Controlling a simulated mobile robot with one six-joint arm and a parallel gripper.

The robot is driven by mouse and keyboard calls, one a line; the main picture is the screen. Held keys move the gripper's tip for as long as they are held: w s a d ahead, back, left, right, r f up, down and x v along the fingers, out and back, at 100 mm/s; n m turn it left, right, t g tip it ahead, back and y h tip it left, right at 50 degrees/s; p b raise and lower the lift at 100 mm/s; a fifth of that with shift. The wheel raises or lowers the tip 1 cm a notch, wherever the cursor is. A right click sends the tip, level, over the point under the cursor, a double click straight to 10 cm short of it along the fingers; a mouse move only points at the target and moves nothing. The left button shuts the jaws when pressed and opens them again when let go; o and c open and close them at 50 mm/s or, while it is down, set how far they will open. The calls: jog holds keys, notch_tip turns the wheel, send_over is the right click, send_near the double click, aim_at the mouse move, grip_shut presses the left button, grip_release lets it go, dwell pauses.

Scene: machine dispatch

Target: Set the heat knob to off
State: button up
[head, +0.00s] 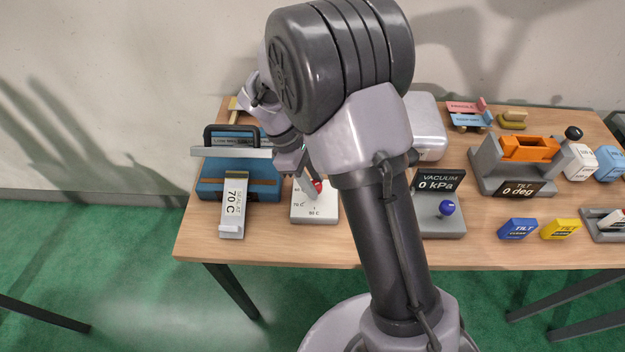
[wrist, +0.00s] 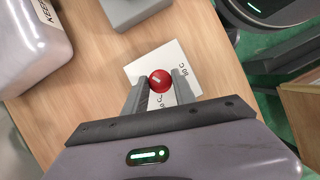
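The heat knob is a red ball (head: 318,185) on a pale plate (head: 312,215) marked with temperatures in °C. In the wrist view the red knob (wrist: 161,81) sits between the two fingertips, above the white plate (wrist: 188,57). My gripper (wrist: 160,86) has one finger on each side of the knob, close to it. I cannot tell whether the fingers press on it. In the head view my gripper (head: 312,188) reaches down to the plate, and my arm hides part of the scene. The knob's pointer and the off mark cannot be made out.
A blue sealer (head: 210,187) with a "SEAL AT 70 C" card (head: 233,200) stands left of the plate. A vacuum unit (head: 440,222) reading 0 kPa stands right, a silver case (head: 428,125) behind. A tilt fixture (head: 490,165) and small blocks (head: 518,229) lie farther right.

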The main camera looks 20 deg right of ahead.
grip_shut()
